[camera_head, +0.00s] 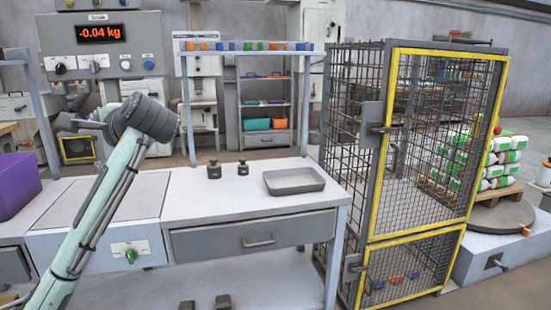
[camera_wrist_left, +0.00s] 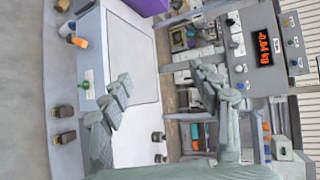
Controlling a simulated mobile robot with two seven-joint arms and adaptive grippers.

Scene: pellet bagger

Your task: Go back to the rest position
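My left arm rises from the lower left in the head view. Its gripper (camera_head: 75,124) is above the left part of the workbench, in front of the grey scale console, pointing left. In the left wrist view the two fingers of the left gripper (camera_wrist_left: 160,88) stand wide apart, with nothing between them. The gripper is open and empty, clear of the flat plate (camera_wrist_left: 130,65) below it. My right gripper shows in neither view.
Two dark weights (camera_head: 213,170) and a shallow grey tray (camera_head: 293,182) stand on the workbench (camera_head: 200,205). A purple bin (camera_head: 18,185) is at the left edge. The console display (camera_head: 99,33) reads -0.04 kg. A yellow-framed mesh cage (camera_head: 430,150) blocks the right side.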

